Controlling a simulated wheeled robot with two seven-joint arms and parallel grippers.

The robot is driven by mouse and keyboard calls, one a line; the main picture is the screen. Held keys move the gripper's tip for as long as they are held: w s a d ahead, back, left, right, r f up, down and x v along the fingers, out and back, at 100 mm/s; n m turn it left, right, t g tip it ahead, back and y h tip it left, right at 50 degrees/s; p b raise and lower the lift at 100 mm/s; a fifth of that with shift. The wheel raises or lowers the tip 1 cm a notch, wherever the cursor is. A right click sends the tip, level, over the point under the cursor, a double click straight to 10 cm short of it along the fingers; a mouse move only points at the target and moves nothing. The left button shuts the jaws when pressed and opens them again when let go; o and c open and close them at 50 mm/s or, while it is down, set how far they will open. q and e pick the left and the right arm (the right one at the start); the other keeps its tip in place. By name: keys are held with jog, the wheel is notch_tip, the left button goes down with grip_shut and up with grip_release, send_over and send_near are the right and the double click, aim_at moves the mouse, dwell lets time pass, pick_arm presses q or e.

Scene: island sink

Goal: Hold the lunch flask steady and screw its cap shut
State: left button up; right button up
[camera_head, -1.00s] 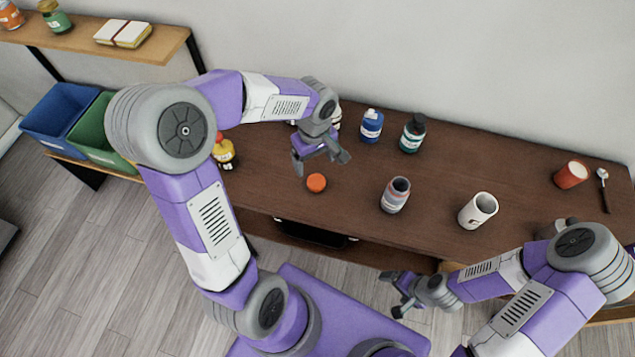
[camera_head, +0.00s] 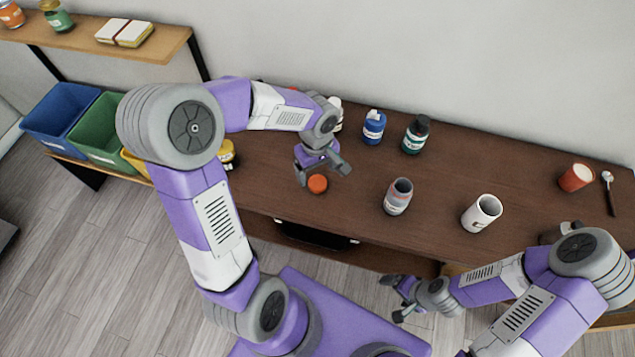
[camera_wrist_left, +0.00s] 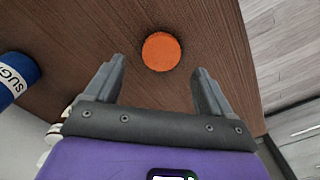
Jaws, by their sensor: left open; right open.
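The orange round cap (camera_head: 317,184) lies on the brown table near its front edge. In the left wrist view the cap (camera_wrist_left: 161,51) sits ahead of and between the fingertips, not held. My left gripper (camera_head: 322,173) is open just above it; the wrist view shows its spread fingers (camera_wrist_left: 158,68). The lunch flask appears to be the grey, open-topped container with a label band (camera_head: 398,197), standing upright to the right of the cap. My right gripper (camera_head: 393,298) is open and empty, in front of the table's front edge, apart from the flask.
A white mug (camera_head: 482,213) stands right of the flask. A blue bottle (camera_head: 373,127) and dark green bottle (camera_head: 415,135) stand behind. A red cup (camera_head: 576,177) and spoon (camera_head: 608,190) lie far right. A yellow item (camera_head: 227,154) is partly behind my left arm.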

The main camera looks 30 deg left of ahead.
aim_at(317, 182)
pick_arm(q)
notch_tip(317, 182, down, 4)
jog(key=shift+s+d+b, duration=0.15)
jog(key=shift+b, duration=0.45)
jog(key=shift+r, duration=0.1)
pick_arm(e)
jog(key=shift+f, duration=0.8)
pick_arm(q)
jog(key=c, duration=1.1)
notch_tip(317, 182, up, 10)
jog(key=p, duration=0.3)
pick_arm(e)
notch_tip(317, 182, up, 3)
jog(key=shift+r, duration=0.2)
jog(key=shift+c, duration=0.2)
